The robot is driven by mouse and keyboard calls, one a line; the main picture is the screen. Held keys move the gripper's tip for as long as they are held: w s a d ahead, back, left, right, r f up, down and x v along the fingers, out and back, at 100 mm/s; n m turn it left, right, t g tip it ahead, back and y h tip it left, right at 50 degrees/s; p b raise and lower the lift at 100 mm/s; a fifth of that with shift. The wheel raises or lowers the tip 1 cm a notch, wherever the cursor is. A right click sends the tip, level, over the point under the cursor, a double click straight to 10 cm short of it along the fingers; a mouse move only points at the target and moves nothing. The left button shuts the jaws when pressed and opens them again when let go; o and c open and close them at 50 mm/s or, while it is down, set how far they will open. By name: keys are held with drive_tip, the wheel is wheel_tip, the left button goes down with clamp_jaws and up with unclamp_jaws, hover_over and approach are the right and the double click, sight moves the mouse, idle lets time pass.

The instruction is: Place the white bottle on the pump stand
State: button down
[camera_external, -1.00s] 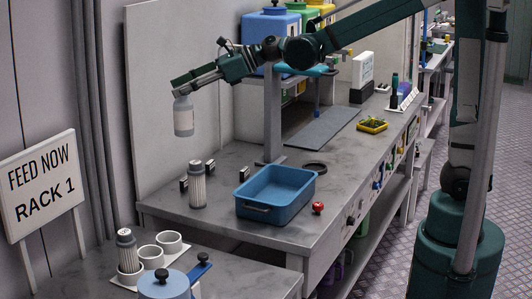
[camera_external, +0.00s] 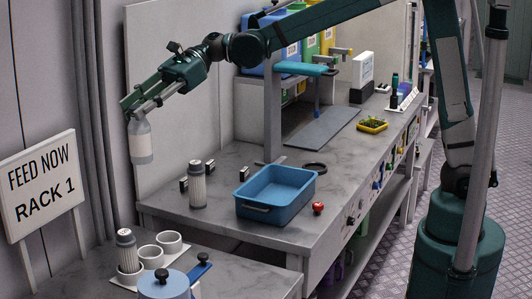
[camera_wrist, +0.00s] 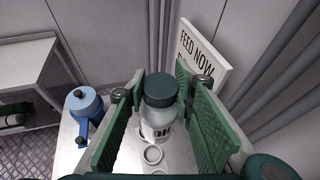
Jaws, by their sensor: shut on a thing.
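The white bottle (camera_external: 141,144) hangs roughly upright below my gripper (camera_external: 134,112), in the air left of the bench. In the wrist view, the bottle (camera_wrist: 157,128) has a dark green cap and sits between the green finger pads of my gripper (camera_wrist: 152,88), which is shut on it. A white rack (camera_external: 131,283) with round cups stands on the lower front table; its left cup holds a ribbed, grey-topped bottle (camera_external: 126,248), and two cups look empty. A blue canister (camera_external: 168,285) with a black knob stands beside it. I cannot tell which thing is the pump stand.
A ribbed white cylinder (camera_external: 197,187), small dark blocks (camera_external: 184,183), a blue tray (camera_external: 248,210) and a red tomato-like item (camera_external: 318,208) are on the bench. A FEED NOW sign (camera_external: 40,184) stands at left. The front table's right part is clear.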

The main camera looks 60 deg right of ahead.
drive_tip(key=shift+s+a+r+n+g, duration=0.15)
drive_tip(key=shift+s+a+g, duration=0.1)
drive_tip(key=shift+a, duration=0.35)
drive_tip(key=shift+s+a+r+n+g, duration=0.15)
drive_tip(key=shift+a+g, duration=0.1)
drive_tip(key=shift+a, duration=0.3)
wheel_tip(320, 180, down, 24)
drive_tip(key=shift+d, duration=0.15)
drive_tip(key=shift+f, duration=0.15)
wheel_tip(320, 180, down, 7)
drive_tip(key=b, duration=0.3)
drive_tip(key=shift+r, duration=0.2)
drive_tip(key=shift+f, duration=0.15)
idle(0.5)
drive_tip(key=c, duration=1.9)
unclamp_jaws()
drive_tip(key=shift+o, duration=0.2)
drive_tip(key=shift+d, duration=0.1)
drive_tip(key=v, duration=1.2)
